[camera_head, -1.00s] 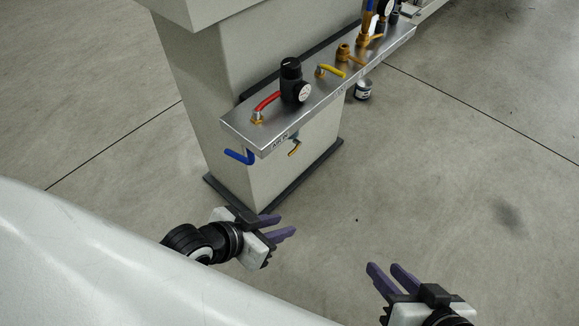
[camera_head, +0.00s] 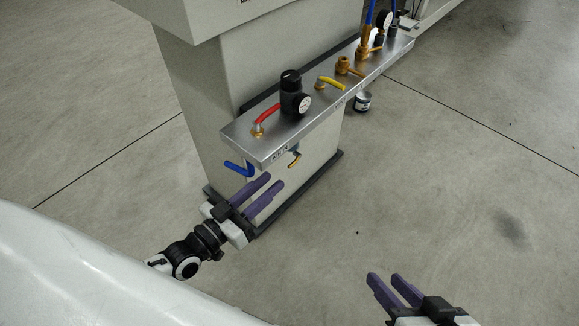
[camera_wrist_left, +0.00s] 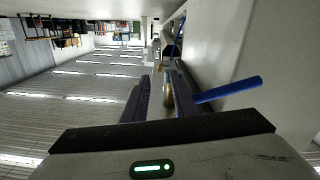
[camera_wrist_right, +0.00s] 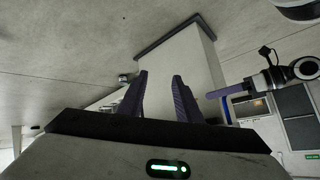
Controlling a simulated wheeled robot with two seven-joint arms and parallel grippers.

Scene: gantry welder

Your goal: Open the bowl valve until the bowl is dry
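A metal shelf (camera_head: 330,95) on a pale column carries several valves and a black regulator (camera_head: 292,90) with a round gauge. Under the shelf's near end hang a blue lever (camera_head: 238,168) and a small brass-yellow lever (camera_head: 294,161). I cannot tell which is the bowl valve, and no bowl or water is visible. My left gripper (camera_head: 272,182) is open and empty, its fingers pointing up just below these levers. In the left wrist view the blue lever (camera_wrist_left: 230,90) lies right of the fingers. My right gripper (camera_head: 384,276) is open and empty over the floor.
On the shelf are a red lever (camera_head: 267,114), a yellow lever (camera_head: 330,82) and brass fittings (camera_head: 348,66). A small tin (camera_head: 362,101) stands on the floor beside the column. The dark column base (camera_head: 300,190) sticks out below. The floor at right is clear.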

